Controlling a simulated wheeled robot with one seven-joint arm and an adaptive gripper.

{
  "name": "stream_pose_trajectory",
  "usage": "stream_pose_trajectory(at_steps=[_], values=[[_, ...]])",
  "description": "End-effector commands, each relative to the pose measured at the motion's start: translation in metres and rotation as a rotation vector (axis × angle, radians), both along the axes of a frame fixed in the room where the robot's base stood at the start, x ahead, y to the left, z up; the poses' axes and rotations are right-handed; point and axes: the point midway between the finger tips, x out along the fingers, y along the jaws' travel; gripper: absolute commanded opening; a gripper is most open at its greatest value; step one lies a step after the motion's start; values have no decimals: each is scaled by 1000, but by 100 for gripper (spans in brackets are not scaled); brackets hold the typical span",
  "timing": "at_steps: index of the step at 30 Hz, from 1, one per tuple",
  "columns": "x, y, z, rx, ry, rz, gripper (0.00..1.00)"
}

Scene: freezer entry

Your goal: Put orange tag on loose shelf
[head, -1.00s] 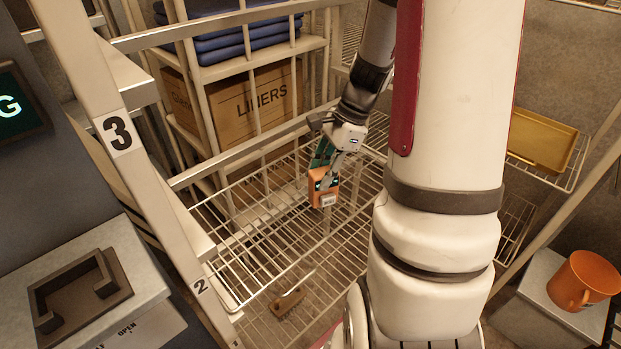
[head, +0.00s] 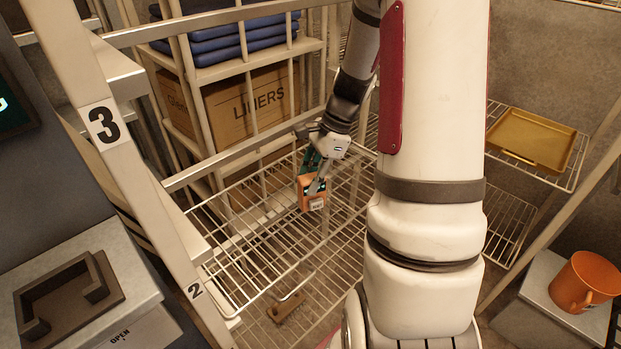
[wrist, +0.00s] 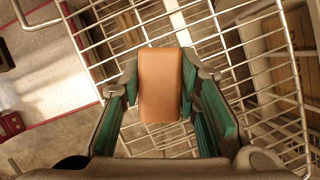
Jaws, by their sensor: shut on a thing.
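The orange tag (head: 312,198) is a small orange block with a white label on its face. My gripper (head: 314,182) is shut on it, and the tag is held at or just above a wire shelf (head: 255,238) in the head view. I cannot tell whether the tag touches the wires. In the wrist view the orange tag (wrist: 160,85) sits between the two green-padded fingers of my gripper (wrist: 160,100), with wire grid behind it. Which shelf is the loose one is not clear from the frames.
A brush (head: 286,307) lies below the wire shelf. A box marked LINERS (head: 250,98) is behind. A yellow tray (head: 532,140) and an orange mug (head: 578,283) are at the right.

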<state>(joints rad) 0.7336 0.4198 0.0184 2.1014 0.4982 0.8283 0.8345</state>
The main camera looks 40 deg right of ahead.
Motion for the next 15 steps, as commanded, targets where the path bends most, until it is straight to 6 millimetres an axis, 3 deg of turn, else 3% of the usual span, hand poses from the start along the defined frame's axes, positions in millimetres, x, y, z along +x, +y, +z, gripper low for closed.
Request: stream_pose_trajectory(at_steps=[1, 3, 15], values=[[0, 0, -1, 0, 0, 0, 36], [0, 0, -1, 0, 0, 0, 50], [0, -1, 6, 0, -1, 0, 50]])
